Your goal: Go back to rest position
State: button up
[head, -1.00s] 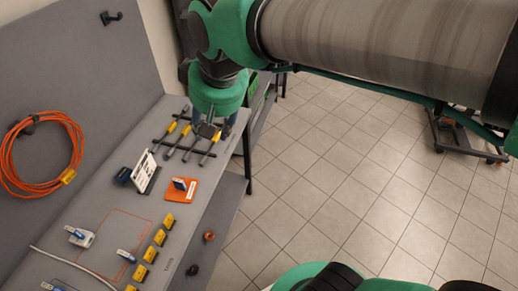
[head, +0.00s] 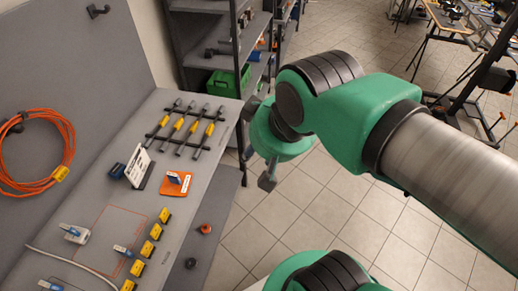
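My gripper (head: 268,180) hangs from the green wrist of my arm, to the right of the grey workbench (head: 106,190) and over the tiled floor. It points downward and is clear of the bench edge. Its fingers are small and partly hidden, so I cannot tell whether they are open or shut. I see nothing held in it.
On the bench lie several yellow-banded rods (head: 188,128) on a rack, a white card stand (head: 138,166), an orange plate (head: 176,184) and a row of yellow blocks (head: 151,248). An orange cable coil (head: 35,150) hangs on the panel. Shelves with a green crate (head: 228,82) stand behind.

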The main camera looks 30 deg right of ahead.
jog(key=shift+f+b, duration=0.95)
